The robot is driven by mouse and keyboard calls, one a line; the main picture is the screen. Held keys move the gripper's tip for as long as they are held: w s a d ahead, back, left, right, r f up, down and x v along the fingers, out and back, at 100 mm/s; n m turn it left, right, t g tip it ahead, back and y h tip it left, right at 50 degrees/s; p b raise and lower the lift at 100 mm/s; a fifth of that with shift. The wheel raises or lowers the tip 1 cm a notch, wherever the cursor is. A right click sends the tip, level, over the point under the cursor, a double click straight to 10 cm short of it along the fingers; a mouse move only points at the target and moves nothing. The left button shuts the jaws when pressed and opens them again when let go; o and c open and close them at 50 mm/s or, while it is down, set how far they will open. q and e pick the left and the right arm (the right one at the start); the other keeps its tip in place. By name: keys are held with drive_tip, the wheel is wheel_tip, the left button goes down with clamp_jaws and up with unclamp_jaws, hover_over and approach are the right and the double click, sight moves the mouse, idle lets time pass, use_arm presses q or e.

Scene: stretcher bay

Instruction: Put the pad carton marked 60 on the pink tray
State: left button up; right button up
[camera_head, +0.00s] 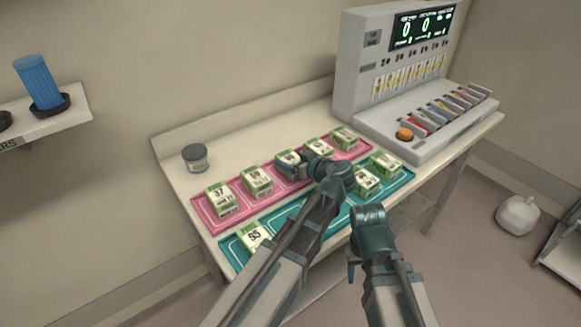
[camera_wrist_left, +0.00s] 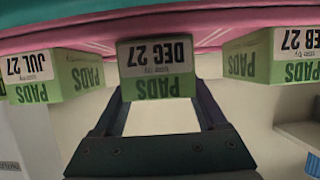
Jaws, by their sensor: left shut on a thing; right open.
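The pink tray (camera_head: 238,218) lies at the back of the table and carries a row of green-and-white pad cartons. My left gripper (camera_head: 303,163) is shut on a pad carton (camera_head: 287,160) in the middle of that row, at the pink tray. In the left wrist view this carton (camera_wrist_left: 155,70) reads PADS and DEC 27, upside down, between the fingers (camera_wrist_left: 158,112). My arm partly covers it in the head view, and I cannot read a 60 on any carton. My right gripper (camera_head: 353,268) is open and empty in front of the table.
Cartons marked 37 (camera_head: 219,200) and 59 (camera_head: 257,181) stand left of the held one; two more stand right. The teal tray (camera_head: 282,221) in front holds a carton marked 95 (camera_head: 253,236) and others.

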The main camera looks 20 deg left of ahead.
drive_tip(key=shift+f, duration=0.1)
use_arm(q)
drive_tip(key=shift+f, duration=0.2)
use_arm(e)
drive_tip(key=shift+f, duration=0.1)
use_arm(q)
drive_tip(key=o, duration=1.5)
drive_tip(key=shift+r, duration=0.25)
use_arm(e)
drive_tip(key=shift+r, duration=0.25)
